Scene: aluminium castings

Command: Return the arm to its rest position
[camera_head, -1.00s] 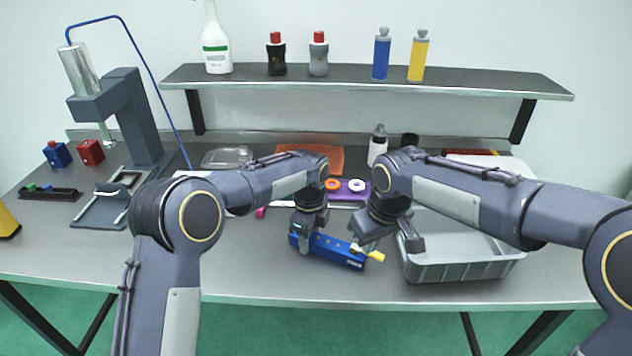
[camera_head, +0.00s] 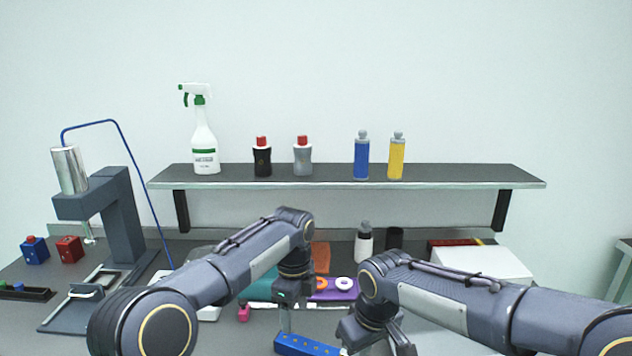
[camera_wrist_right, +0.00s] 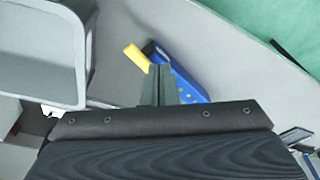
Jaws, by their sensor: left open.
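My left gripper (camera_head: 286,322) points down in the middle of the head view, at the left end of a blue block (camera_head: 305,346). Its jaws are open; whether they stand around the block or beside it I cannot tell. The block is cut by the lower edge of the head view. In the right wrist view the blue block (camera_wrist_right: 188,86) lies on the bench with a yellow piece (camera_wrist_right: 136,57) at its end. My right gripper (camera_wrist_right: 160,72) has its fingers together with nothing visible between them, and partly covers the block.
A grey bin (camera_wrist_right: 40,88) stands beside the right gripper. A shelf (camera_head: 330,177) with several bottles runs along the back wall. A press (camera_head: 120,215) stands at left, a white box (camera_head: 482,262) at right. A purple tray (camera_head: 335,293) lies behind the grippers.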

